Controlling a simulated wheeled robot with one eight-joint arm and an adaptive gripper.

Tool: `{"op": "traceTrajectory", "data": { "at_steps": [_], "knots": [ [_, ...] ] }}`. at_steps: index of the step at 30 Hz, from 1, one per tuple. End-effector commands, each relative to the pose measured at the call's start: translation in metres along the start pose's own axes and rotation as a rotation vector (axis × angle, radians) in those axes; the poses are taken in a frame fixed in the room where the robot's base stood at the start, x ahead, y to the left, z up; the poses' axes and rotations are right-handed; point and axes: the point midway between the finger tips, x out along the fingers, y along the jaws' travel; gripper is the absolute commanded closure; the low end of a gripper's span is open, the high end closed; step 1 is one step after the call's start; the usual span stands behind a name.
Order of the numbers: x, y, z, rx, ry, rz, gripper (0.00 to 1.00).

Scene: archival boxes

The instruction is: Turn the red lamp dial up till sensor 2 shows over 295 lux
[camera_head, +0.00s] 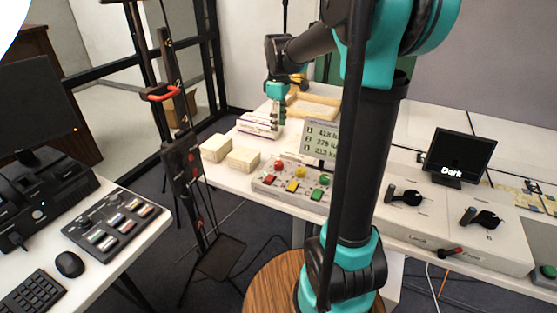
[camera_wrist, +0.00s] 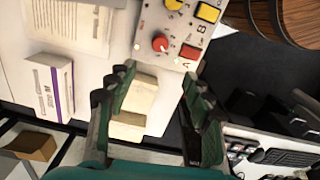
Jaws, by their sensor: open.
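The red lamp dial (camera_head: 279,166) is at the left end of a pale control box (camera_head: 262,187). In the wrist view the red dial (camera_wrist: 160,42) lies just beyond my fingertips, with a small light pointer mark on it. My gripper (camera_head: 278,125) points down above the table, behind and left of the box. In the wrist view my gripper (camera_wrist: 158,77) is open and empty, its fingers apart from the dial. The sensor display (camera_head: 321,139) behind the box shows three rows, seemingly 418, 278 and 213; my arm hides its right edge.
Yellow (camera_head: 300,172) and green (camera_head: 323,180) dials sit right of the red one, with square buttons in front. Two cream boxes (camera_head: 243,160) stand left of the control box. A white box with a purple stripe (camera_wrist: 52,86) lies nearby. A screen (camera_head: 460,157) reads "Dark".

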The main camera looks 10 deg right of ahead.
Motion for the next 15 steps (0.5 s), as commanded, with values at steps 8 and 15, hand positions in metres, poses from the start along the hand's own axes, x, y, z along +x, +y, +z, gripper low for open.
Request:
{"op": "traceTrajectory", "data": {
  "at_steps": [8, 15],
  "knots": [
    [0.054, 0.000, 0.000, 0.002, 0.001, 0.001, 0.49],
    [0.101, 0.000, 0.000, 0.003, 0.001, 0.001, 0.49]
  ]
}}
